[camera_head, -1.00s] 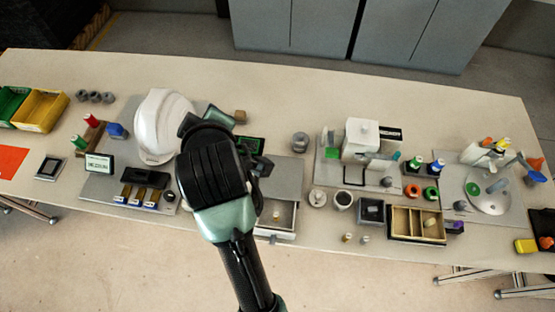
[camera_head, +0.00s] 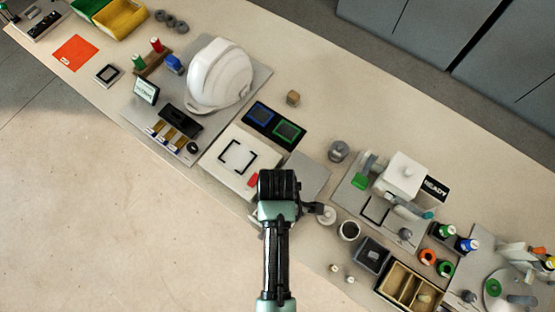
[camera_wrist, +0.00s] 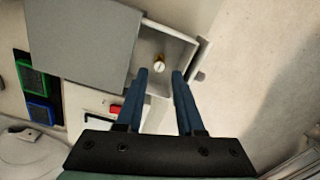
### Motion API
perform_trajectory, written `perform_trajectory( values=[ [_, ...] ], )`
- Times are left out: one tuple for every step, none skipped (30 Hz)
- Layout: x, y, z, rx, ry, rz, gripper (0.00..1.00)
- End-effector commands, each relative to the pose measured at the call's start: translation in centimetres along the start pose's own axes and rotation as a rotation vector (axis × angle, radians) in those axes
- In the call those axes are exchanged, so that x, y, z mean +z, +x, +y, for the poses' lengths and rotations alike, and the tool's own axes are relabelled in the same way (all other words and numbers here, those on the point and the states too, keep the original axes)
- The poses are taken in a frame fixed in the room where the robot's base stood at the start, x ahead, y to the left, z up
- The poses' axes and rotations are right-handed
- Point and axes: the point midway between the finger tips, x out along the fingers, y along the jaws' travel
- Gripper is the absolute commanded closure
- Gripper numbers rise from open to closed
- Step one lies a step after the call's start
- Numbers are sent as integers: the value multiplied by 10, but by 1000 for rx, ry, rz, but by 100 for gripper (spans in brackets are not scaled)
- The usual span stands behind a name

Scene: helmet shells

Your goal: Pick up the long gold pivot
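A small gold pivot (camera_wrist: 159,63) stands or lies in an open light-grey drawer (camera_wrist: 178,45) in the wrist view; I see it mostly from above, so its length is hard to judge. My gripper (camera_wrist: 159,76) is open, its two blue fingers on either side of the pivot in the picture, with nothing between them. The height left between fingertips and pivot is unclear. In the head view my arm's end (camera_head: 278,186) covers the drawer and the pivot. Two small pale-gold pieces (camera_head: 335,268) (camera_head: 350,280) lie near the table's front edge.
A grey plate (camera_wrist: 90,35) lies beside the drawer in the wrist view. A white panel with a black square outline (camera_head: 237,157) is left of my arm.

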Motion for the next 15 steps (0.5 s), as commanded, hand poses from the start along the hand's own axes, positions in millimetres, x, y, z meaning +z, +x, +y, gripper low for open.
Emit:
perform_trajectory(
  values=[
    [0, 4, 0, -1, 0, -1, 63],
    [0, 6, 0, 0, 1, 0, 63],
    [0, 8, 0, 0, 1, 0, 63],
    [0, 9, 0, 0, 1, 0, 63],
    [0, 10, 0, 0, 1, 0, 63],
    [0, 12, 0, 0, 1, 0, 63],
    [0, 14, 0, 0, 1, 0, 63],
    [0, 17, 0, -1, 1, -1, 63],
    [0, 22, -1, -1, 1, -1, 63],
    [0, 25, -1, -2, 2, -1, 63],
    [0, 29, -1, -2, 2, -1, 63],
    [0, 34, -1, -1, 2, -1, 63],
    [0, 38, -1, -1, 2, -1, 63],
    [0, 42, -1, -1, 2, -1, 63],
    [-1, 48, 0, 0, 2, 0, 63]
  ],
)
